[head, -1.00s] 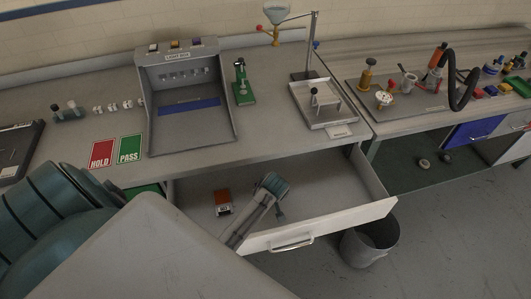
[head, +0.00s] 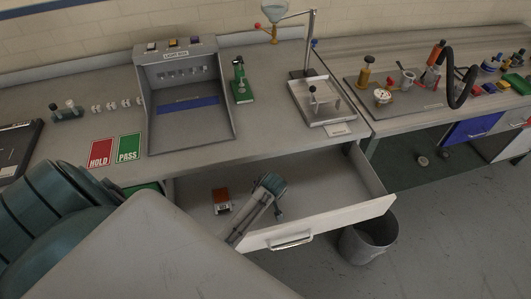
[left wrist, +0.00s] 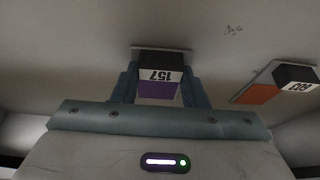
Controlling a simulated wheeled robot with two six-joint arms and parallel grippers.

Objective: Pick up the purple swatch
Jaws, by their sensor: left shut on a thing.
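The purple swatch (left wrist: 158,89), with a dark block and a white label reading 157, sits between the two teal fingers of my left gripper (left wrist: 160,92) in the left wrist view. The fingers are shut on it, one on each side. In the head view my left gripper (head: 279,209) is inside the open drawer (head: 335,184), and the purple swatch is hidden there. Whether it still touches the drawer floor I cannot tell. My right gripper is not in view.
An orange swatch (head: 221,196) lies in the drawer to the left of my gripper; it also shows in the left wrist view (left wrist: 259,93). The drawer front (head: 330,221) stands close by. A grey light box (head: 187,128) is on the bench above, and a bin (head: 368,240) is on the floor.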

